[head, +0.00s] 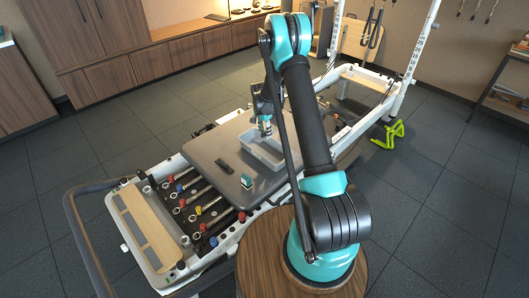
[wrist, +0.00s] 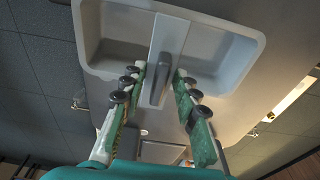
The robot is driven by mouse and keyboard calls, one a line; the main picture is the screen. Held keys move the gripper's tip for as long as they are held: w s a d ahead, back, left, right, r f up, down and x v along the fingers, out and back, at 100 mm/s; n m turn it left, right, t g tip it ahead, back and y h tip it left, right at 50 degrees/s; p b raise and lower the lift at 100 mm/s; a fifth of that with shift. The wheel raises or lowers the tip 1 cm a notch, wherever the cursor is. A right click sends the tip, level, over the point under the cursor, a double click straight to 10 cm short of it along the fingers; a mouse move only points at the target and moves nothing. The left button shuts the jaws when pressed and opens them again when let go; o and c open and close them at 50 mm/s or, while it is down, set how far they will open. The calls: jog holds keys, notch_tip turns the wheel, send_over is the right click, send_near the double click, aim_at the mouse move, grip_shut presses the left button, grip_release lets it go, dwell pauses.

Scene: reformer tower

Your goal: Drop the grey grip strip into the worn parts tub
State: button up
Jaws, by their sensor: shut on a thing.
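The worn parts tub (head: 255,153) is a light grey open tray on the dark padded carriage of the reformer. In the wrist view the tub (wrist: 252,48) shows two hollows with a divider between them. My gripper (head: 265,131) is above the tub, pointing down. In the wrist view my gripper (wrist: 160,72) has its green-padded fingers on either side of a grey strip (wrist: 157,85), and is shut on it. The strip appears in front of the tub's divider; its height above the tub is hard to tell. In the head view the strip cannot be made out.
On the carriage (head: 215,148), a dark flat piece (head: 224,166) lies left of the tub and a small teal and white block (head: 246,181) stands in front. Springs with coloured ends (head: 195,205) lie at the near end. A lime green frame (head: 388,134) stands on the floor.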

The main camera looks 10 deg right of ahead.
jog(key=shift+f, duration=1.2)
jog(key=o, duration=1.2)
jog(key=r, duration=0.8)
jog(key=a+r, duration=0.1)
jog(key=r, duration=0.3)
jog(key=shift+s, duration=0.4)
